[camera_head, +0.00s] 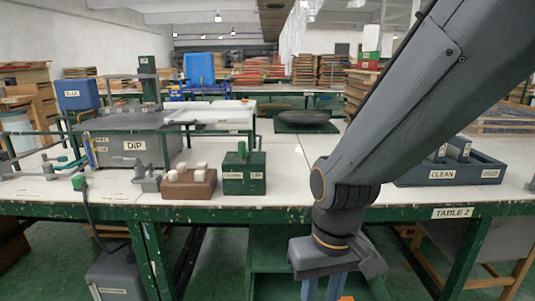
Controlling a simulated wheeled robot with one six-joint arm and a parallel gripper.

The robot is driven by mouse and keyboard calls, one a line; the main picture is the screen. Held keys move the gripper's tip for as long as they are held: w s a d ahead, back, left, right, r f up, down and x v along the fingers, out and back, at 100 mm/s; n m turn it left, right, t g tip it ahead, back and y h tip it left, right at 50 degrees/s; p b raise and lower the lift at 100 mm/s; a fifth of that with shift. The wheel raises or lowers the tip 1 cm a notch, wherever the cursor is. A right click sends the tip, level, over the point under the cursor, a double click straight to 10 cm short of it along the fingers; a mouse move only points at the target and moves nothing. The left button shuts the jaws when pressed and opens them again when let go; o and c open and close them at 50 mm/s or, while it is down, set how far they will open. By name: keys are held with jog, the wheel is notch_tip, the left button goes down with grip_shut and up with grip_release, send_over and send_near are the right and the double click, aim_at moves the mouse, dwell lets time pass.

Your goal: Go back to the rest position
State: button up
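My gripper (324,288) hangs at the bottom edge, in front of the front edge of table 2 (340,213) and below its top. My grey arm comes down to it from the upper right. Two blue-grey fingers show under the wrist, but the picture edge cuts off their tips. I cannot tell whether they hold anything. A small orange patch (346,298) shows beside them, too cut off to name.
On the table stand a box marked DIP (132,147), a brown block with white pegs (190,185), a green box (244,178), a dark round dish (305,118) and a blue-grey CLEAN tray (445,178). A grey container (115,278) stands lower left. The white tabletop's middle is clear.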

jog(key=s+d+r+m+p, duration=0.2)
jog(key=d+r+p, duration=0.7)
jog(key=r+p, duration=0.2)
jog(key=shift+d+r+m+h+p, duration=0.3)
jog(key=shift+d+p, duration=0.1)
jog(key=shift+p, duration=0.35)
